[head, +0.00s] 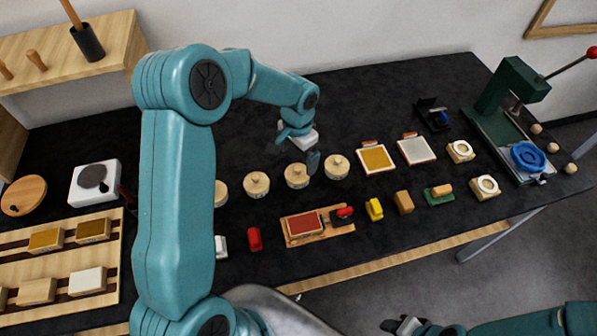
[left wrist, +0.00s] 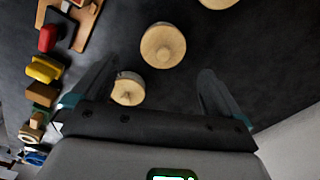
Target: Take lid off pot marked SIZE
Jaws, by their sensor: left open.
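Several round pots with pale wooden knobbed lids stand in a row on the black table: one far left (head: 220,193), partly behind my arm, then a second (head: 256,185), a third (head: 297,176) and a rightmost one (head: 337,167). No marking is legible, so I cannot tell which is SIZE. My left gripper (head: 299,150) is open and empty, just behind and above the third and rightmost pots. In the left wrist view, two lids (left wrist: 163,45) (left wrist: 128,91) show near the open fingers (left wrist: 150,88), touching neither. My right gripper (head: 405,325) is at the bottom edge, its jaws unclear.
In front of the pots are a red pad on a wooden board (head: 305,224), a red block (head: 254,239) and a yellow block (head: 375,209). Yellow (head: 376,158) and white (head: 416,150) framed pads lie right. A green press (head: 510,95) stands far right. Table behind the pots is clear.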

